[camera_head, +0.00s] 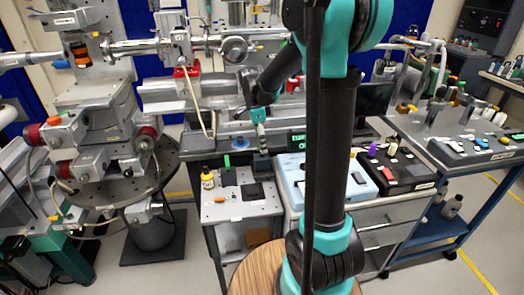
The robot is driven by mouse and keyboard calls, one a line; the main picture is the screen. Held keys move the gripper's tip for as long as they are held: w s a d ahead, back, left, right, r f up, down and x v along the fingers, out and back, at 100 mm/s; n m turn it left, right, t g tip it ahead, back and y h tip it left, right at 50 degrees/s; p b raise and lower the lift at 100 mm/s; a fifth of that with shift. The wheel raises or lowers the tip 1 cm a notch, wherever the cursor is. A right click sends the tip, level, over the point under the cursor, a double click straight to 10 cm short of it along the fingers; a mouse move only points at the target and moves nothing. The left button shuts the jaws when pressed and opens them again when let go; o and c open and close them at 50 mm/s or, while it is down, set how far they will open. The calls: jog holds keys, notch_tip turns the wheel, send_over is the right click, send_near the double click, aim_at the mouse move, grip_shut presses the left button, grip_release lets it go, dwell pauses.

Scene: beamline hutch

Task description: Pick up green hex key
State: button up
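A small upright green piece (227,160) stands at a dark block (229,176) on the small light-grey table (225,210). It may be the green hex key, but it is too small to tell its shape. My gripper (262,163) points down from the teal wrist, above the back right part of this table, to the right of the green piece and apart from it. Its fingers are small and dark against the background, so I cannot tell whether they are open or shut or hold anything.
A yellow bottle (207,179), a black square pad (253,191) and an orange piece (220,200) share the table. A blue-white case (297,182) and a black case (402,174) stand to the right. Beamline equipment (95,130) fills the left.

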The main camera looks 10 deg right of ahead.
jog(key=shift+d+f, duration=0.2)
jog(key=shift+f, duration=1.75)
jog(key=shift+c, duration=0.5)
jog(key=c, duration=1.3)
jog(key=shift+c, duration=0.2)
jog(key=shift+r, duration=0.15)
notch_tip(320, 180, up, 20)
